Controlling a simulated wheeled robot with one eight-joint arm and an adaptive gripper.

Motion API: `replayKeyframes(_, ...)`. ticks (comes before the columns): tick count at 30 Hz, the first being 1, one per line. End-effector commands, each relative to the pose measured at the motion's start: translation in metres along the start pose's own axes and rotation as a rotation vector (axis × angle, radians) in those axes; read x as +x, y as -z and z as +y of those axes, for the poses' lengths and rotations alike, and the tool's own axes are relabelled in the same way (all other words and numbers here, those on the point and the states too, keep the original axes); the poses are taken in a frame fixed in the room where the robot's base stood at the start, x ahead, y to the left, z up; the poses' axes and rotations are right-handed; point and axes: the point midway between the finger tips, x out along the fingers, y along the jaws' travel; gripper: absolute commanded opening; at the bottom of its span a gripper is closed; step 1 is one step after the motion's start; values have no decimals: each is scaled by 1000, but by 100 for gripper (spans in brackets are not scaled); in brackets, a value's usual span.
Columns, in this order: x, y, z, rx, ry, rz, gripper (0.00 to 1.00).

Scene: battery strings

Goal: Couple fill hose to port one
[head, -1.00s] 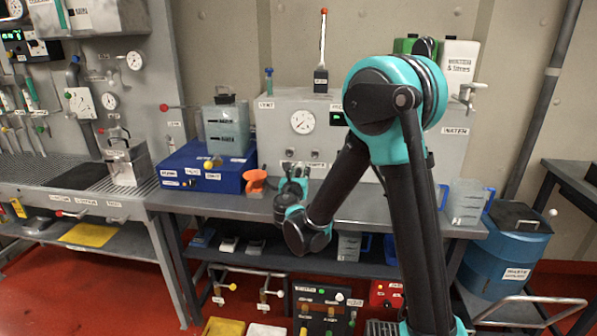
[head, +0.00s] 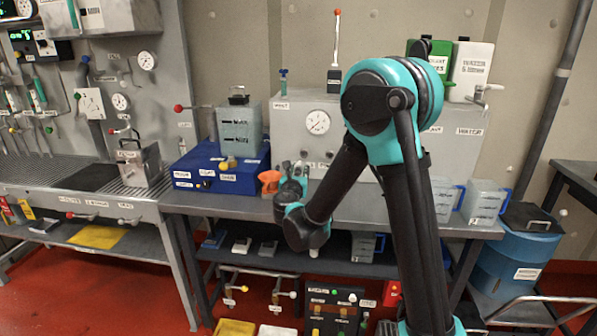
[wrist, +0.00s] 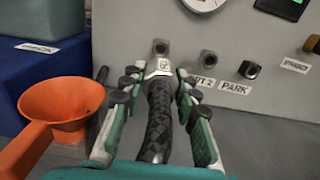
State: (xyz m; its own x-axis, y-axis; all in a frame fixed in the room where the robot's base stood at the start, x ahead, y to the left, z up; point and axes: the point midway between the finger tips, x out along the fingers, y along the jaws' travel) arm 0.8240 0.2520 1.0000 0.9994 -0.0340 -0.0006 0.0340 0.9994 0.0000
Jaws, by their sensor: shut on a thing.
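In the wrist view my gripper (wrist: 158,82) is shut on the fill hose (wrist: 157,125), a black braided hose with a metal end coupling (wrist: 159,68). The coupling points at the grey panel, just below a round metal port (wrist: 160,47) in the picture; I cannot tell whether they touch. Any label of this port is hidden. A second port (wrist: 208,61) sits to its right, above a partly covered label ending in "2". A third fitting (wrist: 250,70) is above the PARK label. In the head view my gripper (head: 300,172) is at the front of the grey cabinet, and the hose is not distinguishable.
An orange funnel (wrist: 62,108) stands close to the left of my gripper; it also shows in the head view (head: 269,181). A blue box (head: 215,172) is further left. Clear jugs (head: 482,202) stand at the bench's right end.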

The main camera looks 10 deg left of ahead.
Motion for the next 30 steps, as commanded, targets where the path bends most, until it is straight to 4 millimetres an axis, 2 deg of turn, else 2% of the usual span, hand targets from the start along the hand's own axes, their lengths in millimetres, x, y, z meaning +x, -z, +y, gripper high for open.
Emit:
replayKeyframes(15, 42, 0, 0, 0, 1, 0, 0)
replayKeyframes(30, 47, 0, 0, 0, 0, 0, 0)
